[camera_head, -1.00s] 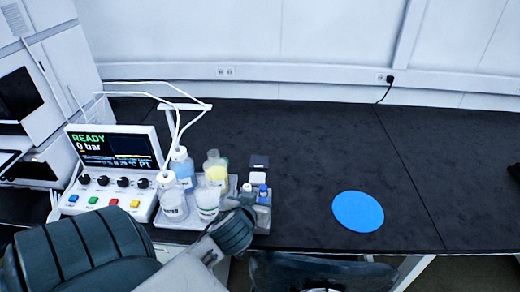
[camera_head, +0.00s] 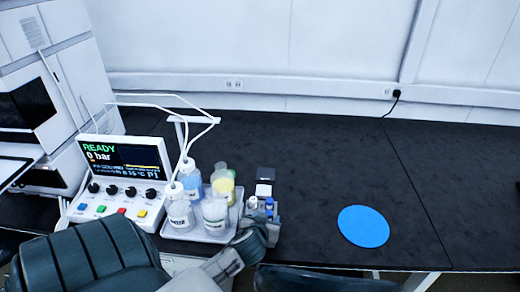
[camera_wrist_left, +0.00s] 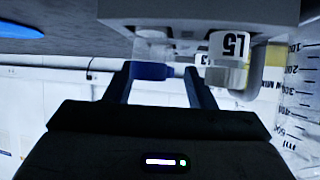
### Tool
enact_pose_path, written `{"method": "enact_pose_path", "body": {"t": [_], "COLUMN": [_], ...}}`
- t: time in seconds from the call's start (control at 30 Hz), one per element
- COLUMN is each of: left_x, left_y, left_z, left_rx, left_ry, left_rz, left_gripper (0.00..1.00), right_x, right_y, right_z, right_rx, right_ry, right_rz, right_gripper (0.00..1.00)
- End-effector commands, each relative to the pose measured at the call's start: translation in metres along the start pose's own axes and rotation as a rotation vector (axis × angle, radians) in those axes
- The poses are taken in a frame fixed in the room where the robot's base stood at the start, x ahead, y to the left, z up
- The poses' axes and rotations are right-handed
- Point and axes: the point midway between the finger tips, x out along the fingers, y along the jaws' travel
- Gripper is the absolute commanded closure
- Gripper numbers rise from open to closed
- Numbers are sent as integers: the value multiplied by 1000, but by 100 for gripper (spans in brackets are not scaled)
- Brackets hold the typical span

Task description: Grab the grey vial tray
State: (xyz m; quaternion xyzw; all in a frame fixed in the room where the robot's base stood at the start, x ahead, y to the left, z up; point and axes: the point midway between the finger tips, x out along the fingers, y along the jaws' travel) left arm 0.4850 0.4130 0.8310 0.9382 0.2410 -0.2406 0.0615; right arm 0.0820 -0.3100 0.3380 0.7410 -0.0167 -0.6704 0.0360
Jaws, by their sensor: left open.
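The grey vial tray (camera_head: 276,226) stands at the bench's front edge, right of the bottle tray. It holds small vials, one with a blue cap (camera_head: 269,203) and one with a white cap (camera_head: 252,202). My left gripper (camera_head: 259,230) is at its front and hides part of it. In the left wrist view the grey tray (camera_wrist_left: 200,10) fills the top. My open left gripper (camera_wrist_left: 157,75) has the blue-capped vial (camera_wrist_left: 151,70) showing between its fingers, and a vial labelled L5 (camera_wrist_left: 229,50) beside the right finger. Contact with the tray cannot be told. My right gripper is not in view.
A bottle tray (camera_head: 200,236) with several bottles stands close on the left, beside the pump controller (camera_head: 125,180) with its tubing. A blue disc (camera_head: 363,226) lies to the right. The bench (camera_head: 320,165) behind and to the right is mostly clear.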

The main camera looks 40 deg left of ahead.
Motion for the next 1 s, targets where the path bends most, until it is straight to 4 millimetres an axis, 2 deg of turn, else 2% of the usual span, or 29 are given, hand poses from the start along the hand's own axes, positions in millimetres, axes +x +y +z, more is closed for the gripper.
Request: {"method": "enact_pose_path", "body": {"t": [0.2, 0.27, 0.47, 0.83, 1.0], "left_x": [1, 1, 1, 0, -8], "left_y": [0, 0, 0, 0, 0], "left_z": [0, 0, 0, -2, -19], "left_rx": [0, 0, 0, 0, -1], "left_ry": [0, 0, 0, 2, 6], "left_rz": [0, 0, 0, 1, 2], "left_gripper": [50, 60, 100, 100, 100], "right_x": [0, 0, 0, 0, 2], "right_y": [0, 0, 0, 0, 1], "right_z": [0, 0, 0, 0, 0], "right_rx": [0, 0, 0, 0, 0], "right_ry": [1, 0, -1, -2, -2], "right_rz": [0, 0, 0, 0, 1], "right_gripper": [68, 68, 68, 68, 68]}}
